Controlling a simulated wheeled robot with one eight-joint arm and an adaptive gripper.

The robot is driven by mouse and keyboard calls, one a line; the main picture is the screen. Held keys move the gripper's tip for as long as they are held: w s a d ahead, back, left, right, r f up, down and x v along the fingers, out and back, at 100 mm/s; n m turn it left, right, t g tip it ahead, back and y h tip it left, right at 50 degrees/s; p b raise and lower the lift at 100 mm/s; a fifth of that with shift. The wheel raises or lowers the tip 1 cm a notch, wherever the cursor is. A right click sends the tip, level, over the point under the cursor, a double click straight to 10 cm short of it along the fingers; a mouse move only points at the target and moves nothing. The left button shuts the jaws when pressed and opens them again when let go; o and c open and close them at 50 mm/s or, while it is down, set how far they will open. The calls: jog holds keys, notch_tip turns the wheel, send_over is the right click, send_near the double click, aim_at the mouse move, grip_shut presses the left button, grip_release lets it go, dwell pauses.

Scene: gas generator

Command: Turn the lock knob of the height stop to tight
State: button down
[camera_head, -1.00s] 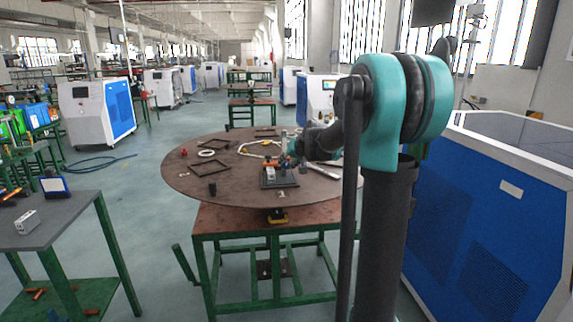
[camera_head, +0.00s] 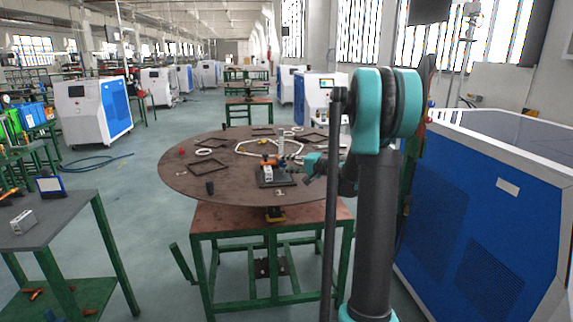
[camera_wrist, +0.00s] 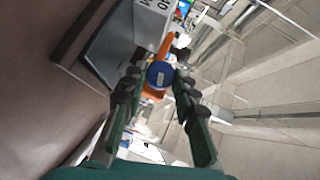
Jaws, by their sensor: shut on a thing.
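The height stop stands on a dark base plate (camera_head: 276,182) on the round table. An orange part (camera_head: 268,163) and a grey upright show there. In the wrist view the lock knob (camera_wrist: 160,75) is a round blue cap with a pale mark, in front of an orange part (camera_wrist: 168,48). My gripper (camera_wrist: 157,84) has its two green fingers with dark pads on either side of the knob, shut on it. In the head view my gripper (camera_head: 308,178) is at the right side of the height stop; its fingertips are too small to make out.
A white block with lettering (camera_wrist: 150,20) is close beyond the knob. A blue cabinet (camera_head: 480,220) stands right of my arm.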

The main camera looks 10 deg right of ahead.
jog(key=shift+f+m+t+y, duration=0.25)
jog(key=shift+m+t+y, duration=0.45)
jog(key=shift+m+y, duration=0.3)
jog(key=c, duration=1.2)
grip_release()
jog(key=v, duration=1.2)
jog(key=shift+s, duration=0.1)
